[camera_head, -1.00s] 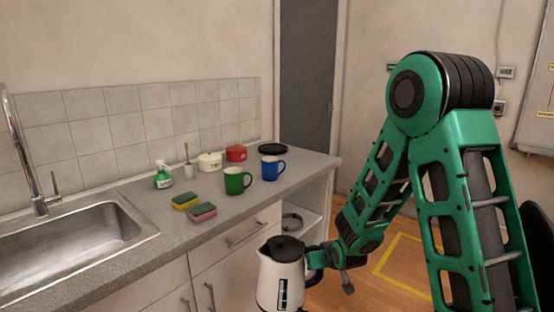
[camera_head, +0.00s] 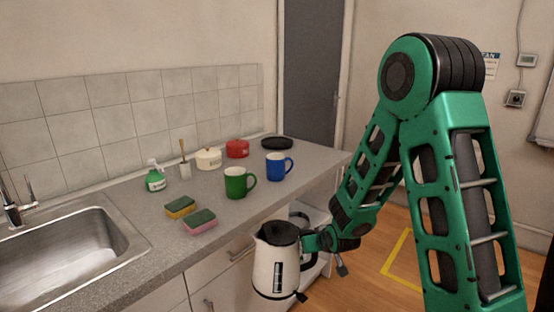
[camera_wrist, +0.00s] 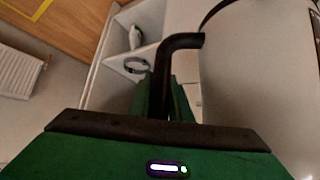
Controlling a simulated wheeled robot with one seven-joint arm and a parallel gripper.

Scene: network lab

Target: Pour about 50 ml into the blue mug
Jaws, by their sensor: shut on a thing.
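The blue mug (camera_head: 278,168) stands upright on the grey counter, its handle to the right; its inside is hidden. A white kettle (camera_head: 270,268) with a black lid hangs in front of the counter, below the level of its top and about upright. My gripper (camera_head: 312,243) is shut on the kettle's black handle, at the kettle's right side. In the wrist view the dark handle (camera_wrist: 175,60) runs between my green fingers, and the kettle's pale body (camera_wrist: 255,85) fills the right side. The water inside cannot be seen.
A green mug (camera_head: 237,183) stands left of the blue mug. Behind are a red pot (camera_head: 237,149), a cream pot (camera_head: 208,158) and a black plate (camera_head: 277,143). Two sponges (camera_head: 190,213), a spray bottle (camera_head: 155,178) and the sink (camera_head: 70,255) are further left.

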